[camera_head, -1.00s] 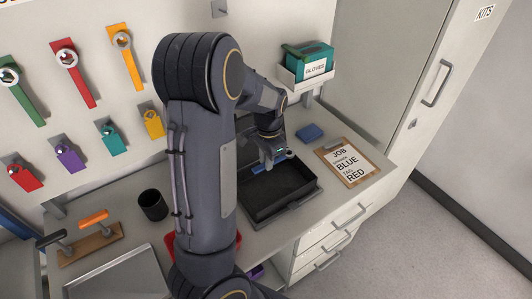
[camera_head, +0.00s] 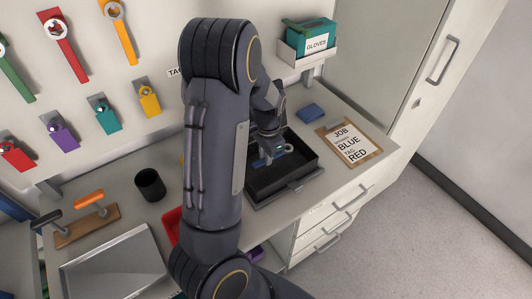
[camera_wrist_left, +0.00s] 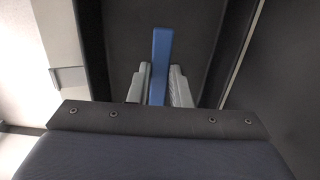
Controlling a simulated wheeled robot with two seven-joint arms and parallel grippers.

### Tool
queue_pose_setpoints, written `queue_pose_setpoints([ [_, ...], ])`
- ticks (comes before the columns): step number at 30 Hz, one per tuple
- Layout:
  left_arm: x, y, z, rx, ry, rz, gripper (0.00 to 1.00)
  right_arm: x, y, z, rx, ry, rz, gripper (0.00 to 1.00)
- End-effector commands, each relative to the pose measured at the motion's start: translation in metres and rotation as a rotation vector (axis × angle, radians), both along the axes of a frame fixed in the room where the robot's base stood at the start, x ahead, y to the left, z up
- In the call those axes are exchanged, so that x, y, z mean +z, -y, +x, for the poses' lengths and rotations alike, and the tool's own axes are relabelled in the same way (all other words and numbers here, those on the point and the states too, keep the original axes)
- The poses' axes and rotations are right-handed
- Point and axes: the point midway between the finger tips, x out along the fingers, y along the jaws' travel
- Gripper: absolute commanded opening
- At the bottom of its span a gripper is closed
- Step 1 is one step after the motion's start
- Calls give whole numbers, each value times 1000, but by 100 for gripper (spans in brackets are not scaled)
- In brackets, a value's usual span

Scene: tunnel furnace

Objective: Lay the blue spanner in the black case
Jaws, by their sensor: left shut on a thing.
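The open black case (camera_head: 279,181) lies on the worktop right of my raised left arm, which hides its left part. My left gripper (camera_head: 266,157) is over the case, pointing down. I cannot tell whether the spanner touches the floor. My right gripper is not in view.
A clipboard (camera_head: 349,146) reads JOB, BLUE, RED. A blue block (camera_head: 311,111) lies behind the case, near a glove box (camera_head: 308,40). A black cup (camera_head: 150,184), a metal tray (camera_head: 113,268) and a partly hidden red bin (camera_head: 172,228) are to the left. Coloured spanners hang on the wall board.

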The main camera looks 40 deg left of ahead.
Motion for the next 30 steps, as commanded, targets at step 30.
queue_pose_setpoints([
  [30,-50,0,0,0,0,0,2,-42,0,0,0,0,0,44],
])
